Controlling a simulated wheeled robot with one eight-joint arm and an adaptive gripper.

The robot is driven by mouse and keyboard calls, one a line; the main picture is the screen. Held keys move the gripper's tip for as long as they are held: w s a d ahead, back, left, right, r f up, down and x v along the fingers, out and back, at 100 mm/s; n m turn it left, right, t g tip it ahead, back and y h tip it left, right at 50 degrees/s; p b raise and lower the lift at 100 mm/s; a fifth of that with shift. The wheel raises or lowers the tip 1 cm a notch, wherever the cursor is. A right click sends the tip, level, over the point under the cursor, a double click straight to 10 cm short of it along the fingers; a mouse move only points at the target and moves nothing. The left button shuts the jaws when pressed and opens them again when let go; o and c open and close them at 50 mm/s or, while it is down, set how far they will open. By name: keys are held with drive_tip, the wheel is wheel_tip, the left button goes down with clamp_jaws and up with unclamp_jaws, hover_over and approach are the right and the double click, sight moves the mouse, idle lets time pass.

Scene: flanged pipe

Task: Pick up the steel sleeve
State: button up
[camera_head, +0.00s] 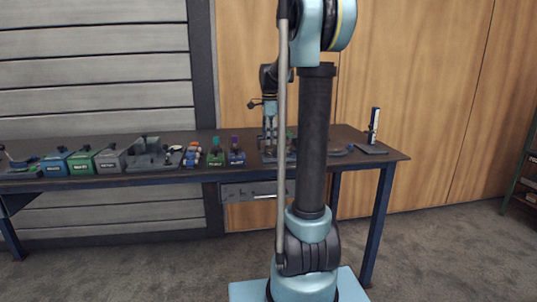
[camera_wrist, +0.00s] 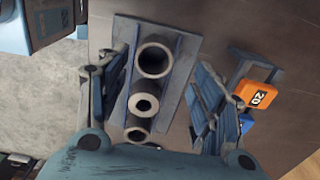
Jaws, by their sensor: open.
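In the wrist view, three grey round hollow parts stand in a row on a narrow grey holder plate (camera_wrist: 185,32). The largest and widest-bored is the far ring (camera_wrist: 154,74). The middle ring (camera_wrist: 143,115) has a thick wall and a small bore. The near ring (camera_wrist: 138,134) is partly hidden by my gripper's body. I cannot tell for certain which one is the steel sleeve. My gripper (camera_wrist: 163,66) is open and empty, with its fingers on the left and right of the row. No finger clearly touches a ring.
An orange block marked 20 (camera_wrist: 259,95) lies right of my gripper. In the head view, the workbench (camera_head: 100,178) carries a row of small bins and fixtures, including a green bin (camera_head: 82,161). An upright gauge (camera_head: 373,125) stands at the right end.

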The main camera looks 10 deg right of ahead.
sight(269, 150)
drive_tip(key=shift+s+a+f, duration=0.1)
drive_tip(key=shift+s+f, duration=0.1)
drive_tip(key=shift+f, duration=1.1)
drive_tip(key=shift+s+f, duration=0.15)
drive_tip(key=shift+f, duration=1.1)
drive_tip(key=shift+c, duration=0.3)
drive_tip(key=c, duration=1.2)
